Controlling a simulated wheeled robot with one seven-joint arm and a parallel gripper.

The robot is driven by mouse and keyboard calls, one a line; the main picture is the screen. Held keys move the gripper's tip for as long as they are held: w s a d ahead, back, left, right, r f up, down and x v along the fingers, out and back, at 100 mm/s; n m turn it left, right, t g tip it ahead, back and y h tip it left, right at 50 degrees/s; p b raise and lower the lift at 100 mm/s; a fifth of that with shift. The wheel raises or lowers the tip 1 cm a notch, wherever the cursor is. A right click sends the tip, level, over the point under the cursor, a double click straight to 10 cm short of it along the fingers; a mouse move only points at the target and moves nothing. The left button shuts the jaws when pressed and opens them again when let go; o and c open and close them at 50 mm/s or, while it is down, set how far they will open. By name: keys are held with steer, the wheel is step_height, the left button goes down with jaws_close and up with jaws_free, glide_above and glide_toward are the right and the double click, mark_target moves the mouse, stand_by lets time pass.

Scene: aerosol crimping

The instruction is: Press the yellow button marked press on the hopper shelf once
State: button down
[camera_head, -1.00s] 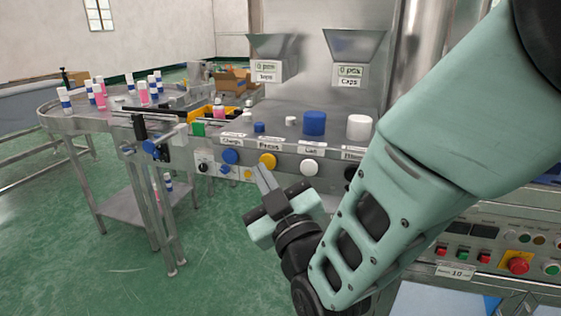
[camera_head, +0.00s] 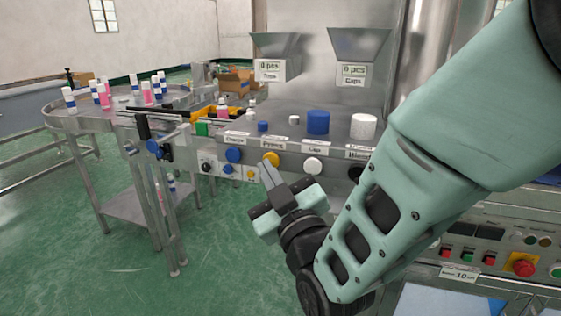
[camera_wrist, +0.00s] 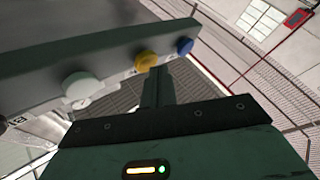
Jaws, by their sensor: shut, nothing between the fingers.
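The yellow button (camera_head: 271,159) is on the front edge of the hopper shelf (camera_head: 275,138), below a "Press" label. It has a blue button (camera_head: 233,155) to its left and a white button (camera_head: 312,166) to its right. My gripper (camera_head: 267,169) is shut and empty, with its fingertips just in front of and slightly below the yellow button. In the wrist view, the shut fingers (camera_wrist: 158,75) reach up close to the yellow button (camera_wrist: 147,60), overlapping its lower right side. I cannot tell whether they touch it.
A blue cylinder (camera_head: 318,122) and a white cylinder (camera_head: 363,126) stand on the shelf. A round table (camera_head: 75,121) with several bottles is at the left. A control panel (camera_head: 490,240) is at the lower right.

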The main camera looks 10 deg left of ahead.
steer(key=shift+w, duration=0.55)
stand_by(0.4)
steer(key=shift+s, duration=0.1)
steer(key=shift+s+b, duration=0.6)
steer(key=shift+s, duration=0.3)
steer(key=shift+s+a+b, duration=0.15)
steer(key=shift+s+b, duration=0.2)
steer(key=shift+s, duration=0.9)
steer(key=shift+s+a+b, duration=0.1)
steer(key=shift+s+b, duration=0.25)
steer(key=shift+s, duration=0.9)
steer(key=shift+w, duration=0.1)
